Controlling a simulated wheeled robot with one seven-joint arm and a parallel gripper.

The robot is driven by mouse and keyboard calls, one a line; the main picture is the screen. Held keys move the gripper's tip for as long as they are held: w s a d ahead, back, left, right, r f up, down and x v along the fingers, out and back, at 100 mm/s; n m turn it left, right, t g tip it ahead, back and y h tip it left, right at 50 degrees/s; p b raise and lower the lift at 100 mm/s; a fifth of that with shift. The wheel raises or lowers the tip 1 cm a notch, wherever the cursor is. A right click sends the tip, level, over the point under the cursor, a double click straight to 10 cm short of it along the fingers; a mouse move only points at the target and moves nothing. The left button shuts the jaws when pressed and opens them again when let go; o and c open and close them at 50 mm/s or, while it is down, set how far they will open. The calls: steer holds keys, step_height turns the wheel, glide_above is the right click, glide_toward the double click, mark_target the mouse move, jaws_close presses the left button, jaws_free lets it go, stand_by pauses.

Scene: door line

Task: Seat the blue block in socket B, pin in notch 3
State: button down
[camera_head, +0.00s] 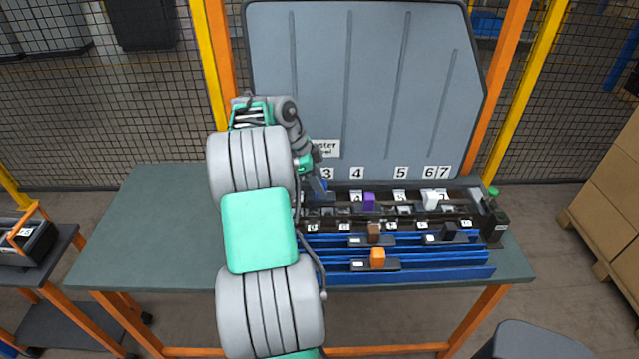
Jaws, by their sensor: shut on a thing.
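My gripper (321,197) is at the left part of the dark socket rail (378,210), just below the number 3 plate on the grey panel. It is shut on a small blue block (320,187), of which only a little shows beside the fingers. My arm covers the left end of the rail, so socket B and its notches cannot be made out. I cannot tell whether the block touches the rail or its pin meets a notch.
A purple block (369,202) and a white block (430,200) stand on the rail. Brown (374,233), black (449,231) and orange (377,257) blocks stand on blue racks (440,272) in front. The grey panel (370,90) rises behind. The table's left part (150,225) is clear.

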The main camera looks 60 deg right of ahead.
steer(key=shift+r+p, duration=0.2)
steer(key=shift+p, duration=0.2)
steer(key=shift+f+b, duration=2.3)
steer(key=shift+f, duration=0.4)
steer(key=c, duration=1)
jaws_free()
steer(key=p+v, duration=0.1)
steer(key=v, duration=0.6)
steer(key=shift+w+a+r+p, duration=0.1)
steer(key=shift+w+r+p, duration=0.1)
steer(key=shift+r+p, duration=0.15)
